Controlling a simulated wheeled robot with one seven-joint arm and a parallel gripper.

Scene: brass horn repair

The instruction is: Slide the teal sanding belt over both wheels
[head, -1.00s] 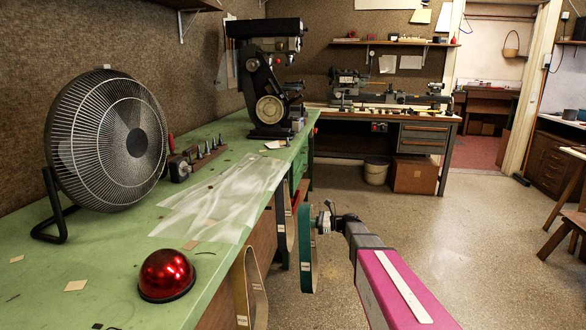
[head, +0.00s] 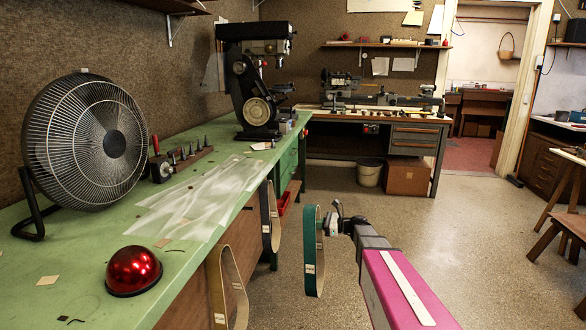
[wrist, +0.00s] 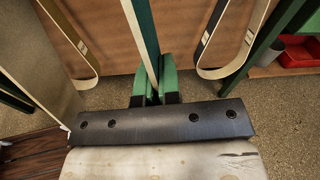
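The teal sanding belt (head: 310,265) hangs upright as a long loop in the head view, beside the green bench and clear of the floor. My gripper (head: 324,226) is at its right side. In the wrist view the belt (wrist: 145,35) passes between the two green fingertips of my gripper (wrist: 154,85), which are closed on it. A black machine (head: 240,85) with a cream wheel (head: 257,110) stands at the bench's far end; I cannot clearly make out a second wheel. The teal belt is apart from this machine.
Tan belts hang from the bench side, one near (head: 232,285) and one farther (head: 270,215). On the bench (head: 75,250) are a fan (head: 85,140), a red dome (head: 134,270) and a clear sheet (head: 195,205). Open floor (head: 430,230) lies to the right.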

